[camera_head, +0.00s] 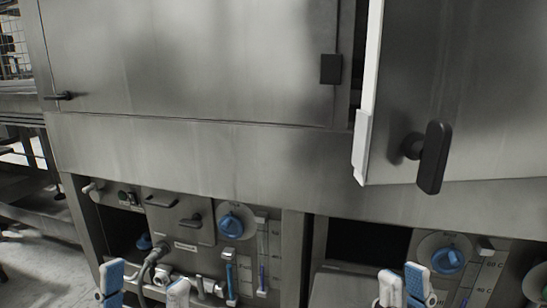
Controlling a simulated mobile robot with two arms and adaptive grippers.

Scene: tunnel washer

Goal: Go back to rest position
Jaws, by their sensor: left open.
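My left gripper (144,287) shows at the bottom edge, left of the middle. Its two blue-and-white fingertips stand apart with nothing between them. My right gripper (404,287) shows at the bottom edge, right of the middle. Its fingertips are close together, and I cannot tell whether a gap is left between them. No held object shows in either gripper. The rest of both arms is out of view.
The steel washer fills the view. A closed door (190,60) is at upper left. An open door (480,90) with a black handle (432,157) juts out at upper right. Below are blue knobs (231,224), a hose (150,265) and gauges. Floor (45,265) shows at lower left.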

